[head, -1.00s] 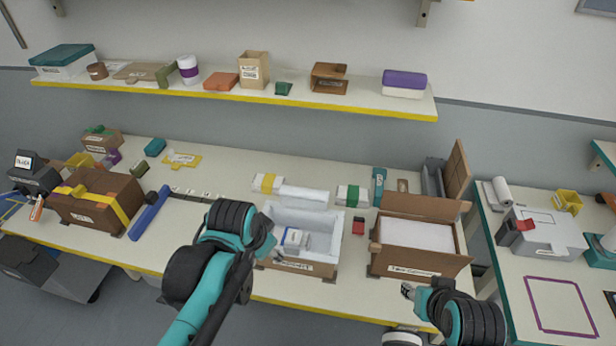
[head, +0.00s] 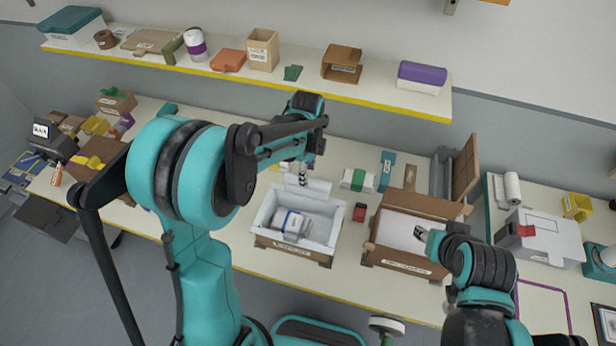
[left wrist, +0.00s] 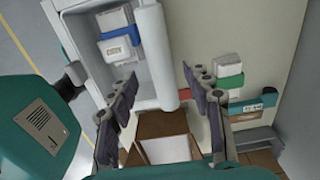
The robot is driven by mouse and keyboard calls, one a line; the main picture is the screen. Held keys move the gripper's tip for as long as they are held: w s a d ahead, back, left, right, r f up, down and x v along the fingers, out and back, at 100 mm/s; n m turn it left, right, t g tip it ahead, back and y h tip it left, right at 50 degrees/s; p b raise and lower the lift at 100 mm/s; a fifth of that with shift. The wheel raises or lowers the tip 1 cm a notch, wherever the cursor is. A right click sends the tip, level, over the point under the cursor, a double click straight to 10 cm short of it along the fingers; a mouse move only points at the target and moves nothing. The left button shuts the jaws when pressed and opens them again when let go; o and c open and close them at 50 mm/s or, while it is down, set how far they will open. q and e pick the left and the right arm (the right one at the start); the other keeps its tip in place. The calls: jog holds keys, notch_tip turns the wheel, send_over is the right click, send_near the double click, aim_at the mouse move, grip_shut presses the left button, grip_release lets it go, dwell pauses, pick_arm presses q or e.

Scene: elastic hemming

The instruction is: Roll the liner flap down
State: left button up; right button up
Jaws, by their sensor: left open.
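The white-lined box (head: 262,222) stands near the middle of the bench with a white and blue packet (head: 288,222) inside. Its pale liner flap (head: 318,186) stands along the back edge. In the left wrist view the flap (left wrist: 154,55) runs along the box's edge like a thick white strip. My left gripper (head: 302,178) is at the back edge by the flap. In the left wrist view its open fingers (left wrist: 163,82) are on either side of the flap's near end; contact is unclear. My right gripper (head: 422,234) is over the right carton; its jaw opening is too small to judge.
The open brown carton (head: 395,262) with a white filling stands to the right. A green-banded white packet (head: 357,180) and a small red item (head: 360,212) lie between and behind the boxes. A loaded shelf (head: 250,83) hangs above the bench.

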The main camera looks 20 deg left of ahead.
aim_at(307, 194)
pick_arm(q)
notch_tip(307, 194, down, 3)
jog(key=shift+w+r, duration=0.1)
jog(key=shift+w, duration=0.05)
jog(key=shift+f, duration=0.45)
jog(key=shift+c, duration=0.3)
grip_shut()
notch_tip(307, 194, down, 6)
jog(key=b, duration=0.5)
jog(key=shift+r, duration=0.25)
jog(key=shift+s+r, duration=0.15)
jog(key=shift+s, duration=0.05)
jog(key=shift+o, duration=0.3)
grip_release()
jog(key=shift+w, duration=0.1)
